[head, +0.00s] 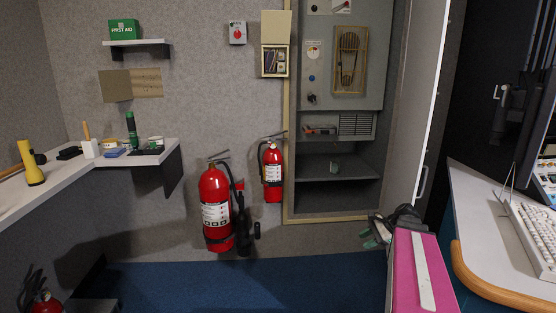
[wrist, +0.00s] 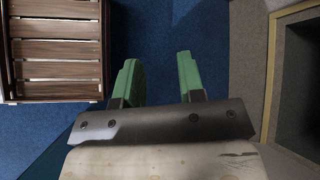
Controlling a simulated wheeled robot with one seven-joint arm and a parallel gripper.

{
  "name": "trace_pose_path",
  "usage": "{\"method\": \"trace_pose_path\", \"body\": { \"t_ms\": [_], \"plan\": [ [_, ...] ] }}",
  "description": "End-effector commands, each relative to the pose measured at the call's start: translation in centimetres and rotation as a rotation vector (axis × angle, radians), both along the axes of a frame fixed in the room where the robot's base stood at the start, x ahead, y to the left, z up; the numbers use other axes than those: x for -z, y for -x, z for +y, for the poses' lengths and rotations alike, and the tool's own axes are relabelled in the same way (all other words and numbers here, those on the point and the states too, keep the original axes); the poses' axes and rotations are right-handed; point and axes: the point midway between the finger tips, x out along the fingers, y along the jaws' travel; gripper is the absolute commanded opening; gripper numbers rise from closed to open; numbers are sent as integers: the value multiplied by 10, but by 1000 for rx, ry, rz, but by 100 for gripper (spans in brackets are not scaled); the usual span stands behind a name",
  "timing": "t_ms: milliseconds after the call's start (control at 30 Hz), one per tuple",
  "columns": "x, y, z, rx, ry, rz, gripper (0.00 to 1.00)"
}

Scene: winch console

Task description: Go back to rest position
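My gripper (wrist: 160,78) has two green fingers that stand apart with nothing between them in the wrist view, blue floor below. In the head view my gripper (head: 373,237) shows at the lower right, in front of the foot of the open grey cabinet (head: 333,205). It is partly hidden there, and its fingers look small. It holds no object that I can see.
A slatted wooden crate (wrist: 55,50) is on the blue floor. Two red extinguishers, a large one (head: 216,210) and a smaller one (head: 272,175), are at the wall. A desk with a keyboard (head: 535,235) is at right, a shelf (head: 60,182) at left.

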Motion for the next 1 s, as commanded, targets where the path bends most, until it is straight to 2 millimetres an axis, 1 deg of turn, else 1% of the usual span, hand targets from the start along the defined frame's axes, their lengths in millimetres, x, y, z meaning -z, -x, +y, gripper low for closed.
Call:
{"method": "trace_pose_path", "body": {
  "t_ms": [33,100,300,500,600,733,833,1000],
  "plan": [
    [11,6,19,-65,59,-17,36],
    [25,11,37,-156,142,-49,36],
    [60,29,82,-450,373,-143,36],
    [85,49,118,-786,583,-244,36],
    [93,57,132,-944,668,-289,36],
    [99,63,142,-1097,745,-331,36],
    [101,65,147,-1165,776,-350,36],
    [102,65,148,-1196,792,-358,36]
  ]
}}
